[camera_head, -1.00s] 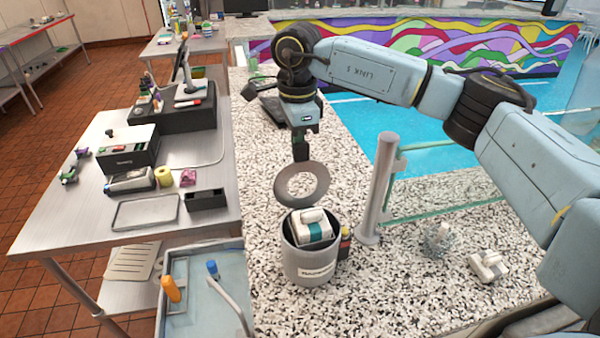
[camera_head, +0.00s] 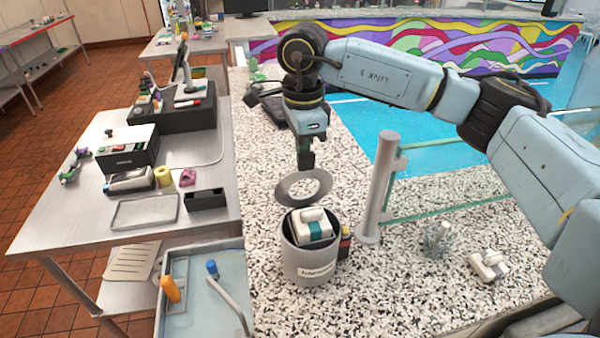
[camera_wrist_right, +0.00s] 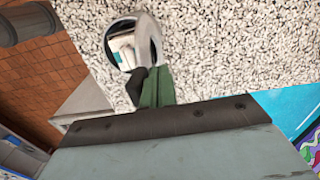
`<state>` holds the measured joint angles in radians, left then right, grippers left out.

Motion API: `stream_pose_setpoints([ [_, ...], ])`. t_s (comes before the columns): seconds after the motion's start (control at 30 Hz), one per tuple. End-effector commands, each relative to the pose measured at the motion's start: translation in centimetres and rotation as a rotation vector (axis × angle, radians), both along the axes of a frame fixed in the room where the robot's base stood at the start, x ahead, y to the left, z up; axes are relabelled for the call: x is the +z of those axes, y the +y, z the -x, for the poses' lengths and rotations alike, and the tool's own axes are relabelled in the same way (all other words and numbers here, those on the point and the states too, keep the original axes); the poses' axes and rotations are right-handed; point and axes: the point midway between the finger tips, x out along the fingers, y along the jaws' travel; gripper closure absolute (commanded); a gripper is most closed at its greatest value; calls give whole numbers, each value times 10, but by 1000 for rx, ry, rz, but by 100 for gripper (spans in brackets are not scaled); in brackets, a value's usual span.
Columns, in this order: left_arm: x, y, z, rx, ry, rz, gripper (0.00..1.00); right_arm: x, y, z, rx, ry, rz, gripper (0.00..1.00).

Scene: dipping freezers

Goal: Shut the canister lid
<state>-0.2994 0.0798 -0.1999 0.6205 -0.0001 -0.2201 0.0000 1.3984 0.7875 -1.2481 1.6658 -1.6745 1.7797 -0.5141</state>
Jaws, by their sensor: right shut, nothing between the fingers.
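The grey canister (camera_head: 308,268) stands on the speckled counter with a pale label on its front. A white and teal item (camera_head: 312,228) sits inside it. Its ring-shaped grey lid (camera_head: 285,194), with a large hole in the middle, stands tilted open at the back of the rim; it also shows in the right wrist view (camera_wrist_right: 153,38). My right gripper (camera_head: 306,166) is shut and empty, pointing down at the lid's far upper edge. Its dark fingertips show beside the lid in the right wrist view (camera_wrist_right: 140,84); contact is hard to tell. My left gripper is not in view.
A grey post (camera_head: 376,190) with a glass panel (camera_head: 450,190) stands right of the canister. A small dark bottle (camera_head: 345,243) is close against its right side. A white object (camera_head: 489,265) lies further right. The counter in front is clear.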

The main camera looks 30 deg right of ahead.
Motion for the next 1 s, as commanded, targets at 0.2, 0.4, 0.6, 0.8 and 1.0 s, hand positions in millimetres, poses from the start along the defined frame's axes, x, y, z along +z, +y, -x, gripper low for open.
stream_pose_setpoints([
  [0.2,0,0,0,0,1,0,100,0,0,2,-1,0,0,100],
  [0.4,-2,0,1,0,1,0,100,0,1,4,0,0,0,100],
  [0.6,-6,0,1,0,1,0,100,-3,3,16,0,-1,0,100],
  [0.8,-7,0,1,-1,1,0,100,-2,4,21,-1,0,0,100],
  [1.0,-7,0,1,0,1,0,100,-3,4,21,-1,0,0,100],
])
